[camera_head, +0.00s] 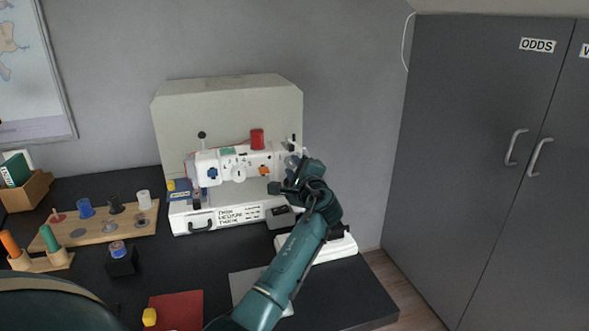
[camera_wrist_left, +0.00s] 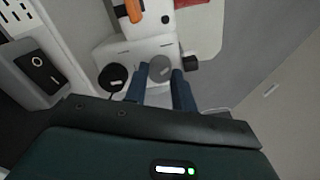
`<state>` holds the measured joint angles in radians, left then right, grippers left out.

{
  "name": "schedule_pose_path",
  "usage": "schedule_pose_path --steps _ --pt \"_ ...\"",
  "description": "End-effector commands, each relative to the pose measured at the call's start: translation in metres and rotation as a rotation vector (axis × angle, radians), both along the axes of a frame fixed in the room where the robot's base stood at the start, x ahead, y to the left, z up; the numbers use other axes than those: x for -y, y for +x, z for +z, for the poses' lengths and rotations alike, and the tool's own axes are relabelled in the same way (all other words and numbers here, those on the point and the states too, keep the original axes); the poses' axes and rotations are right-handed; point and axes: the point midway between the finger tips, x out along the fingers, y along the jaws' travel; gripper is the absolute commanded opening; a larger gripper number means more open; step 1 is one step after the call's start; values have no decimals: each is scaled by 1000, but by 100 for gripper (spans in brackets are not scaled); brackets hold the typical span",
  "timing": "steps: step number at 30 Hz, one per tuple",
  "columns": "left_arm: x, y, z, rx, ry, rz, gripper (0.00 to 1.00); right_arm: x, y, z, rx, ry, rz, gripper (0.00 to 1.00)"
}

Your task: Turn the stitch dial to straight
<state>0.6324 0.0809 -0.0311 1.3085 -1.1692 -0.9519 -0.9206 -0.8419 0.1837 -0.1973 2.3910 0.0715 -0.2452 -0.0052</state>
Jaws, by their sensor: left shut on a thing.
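The white sewing machine (camera_head: 217,168) stands on the dark table against a pale backing board. Its front carries a blue knob (camera_head: 213,173), a white dial with small marks around it (camera_head: 238,174) and an orange knob (camera_head: 264,170); which setting the dial points to is too small to read. My left gripper (camera_head: 283,186) is at the machine's right end. In the left wrist view its two fingers (camera_wrist_left: 160,88) are closed around a grey round knob (camera_wrist_left: 160,68), with a black round knob (camera_wrist_left: 112,77) just left. My right gripper is not in view.
A wooden board with several spools (camera_head: 98,231) and a black block with a spool (camera_head: 121,260) are at the left. A red cloth (camera_head: 178,310) lies in front. A box with a black rocker switch (camera_wrist_left: 41,70) is near my fingers. Grey cupboards (camera_head: 455,130) stand at the right.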

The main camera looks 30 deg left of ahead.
Motion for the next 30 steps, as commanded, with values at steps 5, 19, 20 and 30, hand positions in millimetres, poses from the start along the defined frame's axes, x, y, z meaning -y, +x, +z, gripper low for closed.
schedule_pose_path --steps 5,19,20,30 --pt "0 0 -1 -1 -3 0 30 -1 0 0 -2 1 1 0" --pt "1 -1 0 0 0 0 48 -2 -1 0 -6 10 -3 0" --pt "2 -1 0 0 0 -1 48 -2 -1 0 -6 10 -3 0" --pt "48 -39 1 -2 -4 -4 48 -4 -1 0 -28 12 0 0"
